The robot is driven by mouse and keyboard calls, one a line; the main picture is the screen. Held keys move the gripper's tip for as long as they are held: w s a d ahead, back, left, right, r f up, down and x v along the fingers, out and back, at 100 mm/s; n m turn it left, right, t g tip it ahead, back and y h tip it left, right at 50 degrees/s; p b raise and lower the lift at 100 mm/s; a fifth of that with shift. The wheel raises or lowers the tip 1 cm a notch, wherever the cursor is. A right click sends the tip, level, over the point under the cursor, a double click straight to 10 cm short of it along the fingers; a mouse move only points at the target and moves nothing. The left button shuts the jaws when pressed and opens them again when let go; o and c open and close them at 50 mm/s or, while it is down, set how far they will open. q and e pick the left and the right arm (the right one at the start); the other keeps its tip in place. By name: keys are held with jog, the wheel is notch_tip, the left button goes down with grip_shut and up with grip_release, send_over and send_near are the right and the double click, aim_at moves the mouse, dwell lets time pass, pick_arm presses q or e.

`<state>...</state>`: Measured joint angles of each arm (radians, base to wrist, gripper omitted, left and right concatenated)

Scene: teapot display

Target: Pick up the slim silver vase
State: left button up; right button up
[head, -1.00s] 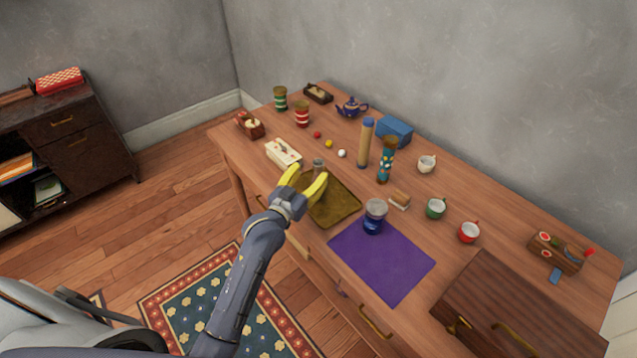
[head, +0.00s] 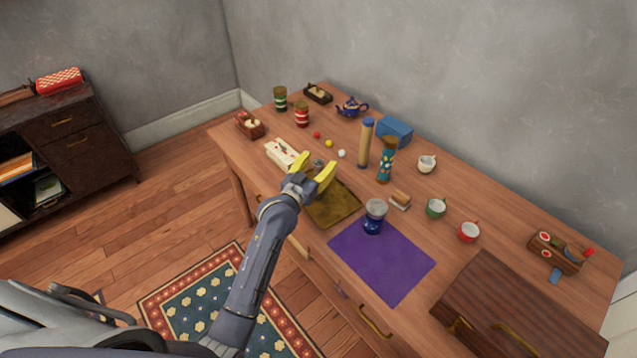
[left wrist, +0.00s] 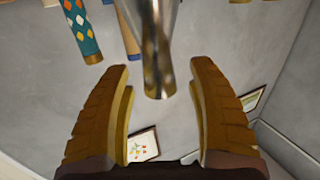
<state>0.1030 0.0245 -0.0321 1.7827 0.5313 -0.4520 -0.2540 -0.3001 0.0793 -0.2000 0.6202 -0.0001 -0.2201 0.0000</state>
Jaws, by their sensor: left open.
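The slim silver vase (head: 319,163) stands near the back edge of the dark gold tray, mostly hidden behind my left gripper in the head view. In the left wrist view the shiny vase (left wrist: 157,55) hangs into the picture from the top, just beyond and between the fingertips. My left gripper (head: 316,168) has its yellow fingers spread, one to each side of the vase. In the left wrist view the gripper (left wrist: 161,68) shows a gap on both sides of the vase. My right gripper is not in view.
A white box (head: 282,153) lies close to the left of the gripper. The gold tray (head: 335,212) is below it. Small balls lie behind.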

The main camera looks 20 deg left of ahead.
pick_arm(q)
grip_shut()
jog(key=shift+r, duration=0.1)
dwell(0.5)
